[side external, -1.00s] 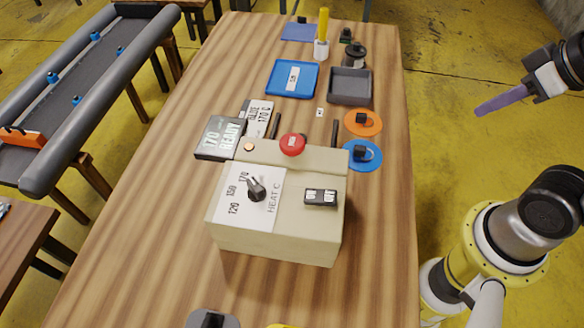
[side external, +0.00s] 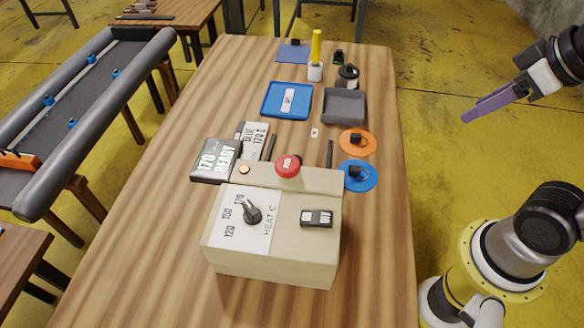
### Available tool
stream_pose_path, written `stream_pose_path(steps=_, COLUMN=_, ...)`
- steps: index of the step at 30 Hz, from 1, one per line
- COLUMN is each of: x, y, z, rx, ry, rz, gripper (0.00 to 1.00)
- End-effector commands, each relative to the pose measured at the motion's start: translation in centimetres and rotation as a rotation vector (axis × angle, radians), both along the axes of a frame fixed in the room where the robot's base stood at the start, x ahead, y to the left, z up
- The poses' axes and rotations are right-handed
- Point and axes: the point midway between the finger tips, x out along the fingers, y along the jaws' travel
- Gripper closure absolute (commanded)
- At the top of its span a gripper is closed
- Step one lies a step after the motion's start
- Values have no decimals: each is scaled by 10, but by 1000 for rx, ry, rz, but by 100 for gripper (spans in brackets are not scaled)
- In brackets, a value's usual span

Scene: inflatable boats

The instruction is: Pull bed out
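No part that I can plainly identify as the bed shows. A beige heater box (side external: 275,258) stands on the wooden table, with a dark dial knob (side external: 251,212) on a white plate marked HEAT C. A black-and-white switch (side external: 316,218) sits right of the plate, and a red button (side external: 288,166) is on the raised back part. A display sign (side external: 216,160) behind the box reads 170 READY. My gripper (side external: 467,117), with purple fingers, is in the air right of the table, apart from everything. The fingers overlap in this view, so their opening is unclear.
Behind the box lie a blue tray (side external: 265,108), a grey tray (side external: 328,116), an orange disc (side external: 367,147) and a blue disc (side external: 368,181) with black knobs. A yellow-handled tool (side external: 316,47) stands farther back. A grey inflatable boat (side external: 60,178) is at left. The table's right front is clear.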

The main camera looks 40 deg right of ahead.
Motion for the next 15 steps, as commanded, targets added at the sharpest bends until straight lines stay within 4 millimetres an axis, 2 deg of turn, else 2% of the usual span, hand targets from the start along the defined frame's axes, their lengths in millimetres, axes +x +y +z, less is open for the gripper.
stream_pose_path(steps=1, x=13, y=2, z=12, rx=-8, ry=7, rz=21, gripper=41)
stream_pose_path(steps=3, x=32, y=5, z=24, rx=-16, ry=23, rz=53, gripper=34)
stream_pose_path(steps=7, x=70, y=14, z=41, rx=-33, ry=65, rz=115, gripper=34)
stream_pose_path(steps=11, x=116, y=29, z=46, rx=-49, ry=121, rz=185, gripper=34)
stream_pose_path(steps=15, x=166, y=52, z=38, rx=-65, ry=189, rz=261, gripper=34)
